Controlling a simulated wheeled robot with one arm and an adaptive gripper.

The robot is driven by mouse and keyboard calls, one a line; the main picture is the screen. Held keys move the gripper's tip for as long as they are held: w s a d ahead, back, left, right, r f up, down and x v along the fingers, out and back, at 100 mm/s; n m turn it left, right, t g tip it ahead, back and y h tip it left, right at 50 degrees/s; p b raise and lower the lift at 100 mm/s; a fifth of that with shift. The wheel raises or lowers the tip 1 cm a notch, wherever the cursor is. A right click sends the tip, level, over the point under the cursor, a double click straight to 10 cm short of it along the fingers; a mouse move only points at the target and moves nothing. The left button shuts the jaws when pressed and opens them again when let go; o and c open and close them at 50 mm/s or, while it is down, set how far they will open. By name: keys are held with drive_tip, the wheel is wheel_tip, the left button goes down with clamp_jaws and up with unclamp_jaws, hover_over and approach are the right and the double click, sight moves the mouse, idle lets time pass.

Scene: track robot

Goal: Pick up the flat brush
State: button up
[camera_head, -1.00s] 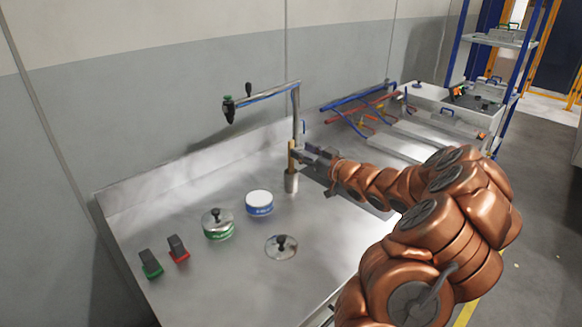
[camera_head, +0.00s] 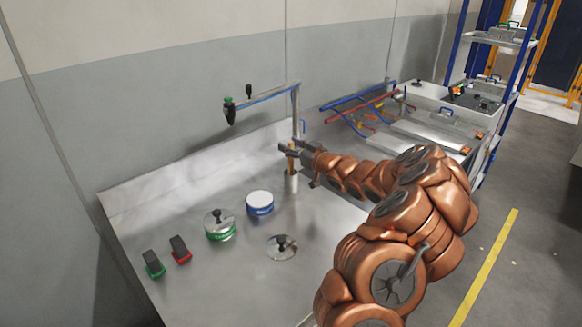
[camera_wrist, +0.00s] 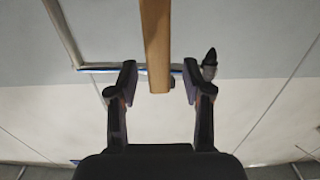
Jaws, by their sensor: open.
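The flat brush shows as a light wooden handle (camera_head: 291,163), standing upright in a grey metal cup (camera_head: 291,184) on the steel table. Its bristle end is not seen. My gripper (camera_head: 287,150) is at the upper part of the handle in the head view, its fingers partly covering it. In the wrist view the handle (camera_wrist: 155,40) comes down from the top edge, its end between the two dark fingers of my gripper (camera_wrist: 158,80). The fingers are apart, with a visible gap on both sides of the handle.
A bent metal pipe stand (camera_head: 297,110) rises just behind the cup. Left of the cup are a white-and-blue tin (camera_head: 260,204), a green tin (camera_head: 220,228), a round lid (camera_head: 282,247), and red (camera_head: 181,252) and green (camera_head: 153,264) blocks. The front left of the table (camera_head: 225,285) is clear.

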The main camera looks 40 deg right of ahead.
drive_tip(key=shift+c, duration=0.4)
clamp_jaws()
drive_tip(key=shift+r, duration=0.1)
